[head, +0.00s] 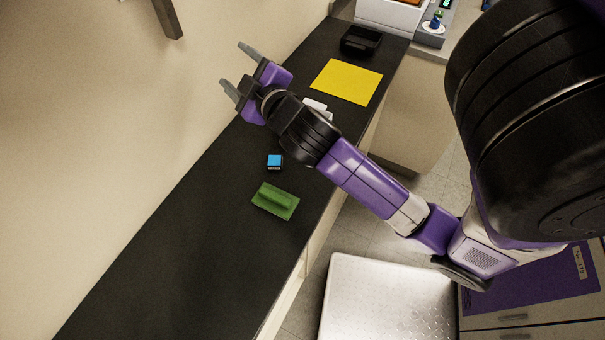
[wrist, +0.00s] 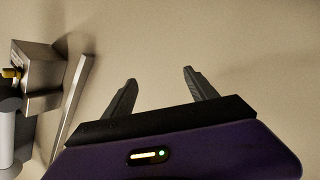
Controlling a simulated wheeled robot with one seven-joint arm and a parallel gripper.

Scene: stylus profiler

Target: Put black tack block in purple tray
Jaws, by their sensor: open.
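My gripper (head: 236,66) is open and empty, raised over the far left side of the black counter and pointing toward the wall. Its two spread fingers also show in the wrist view (wrist: 160,76), with only bare wall between them. I cannot surely pick out the black tack block. A black box-like object (head: 361,40) sits at the far end of the counter, and a small block with a blue top and dark side (head: 275,162) lies nearer. No purple tray can be made out clearly in either view.
A green block-like object (head: 275,201) lies on the black counter (head: 165,265). A yellow sheet (head: 346,81) lies farther back. A white item (head: 317,107) is partly hidden behind my arm. A grey metal fixture (wrist: 42,75) stands left in the wrist view. The near counter is clear.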

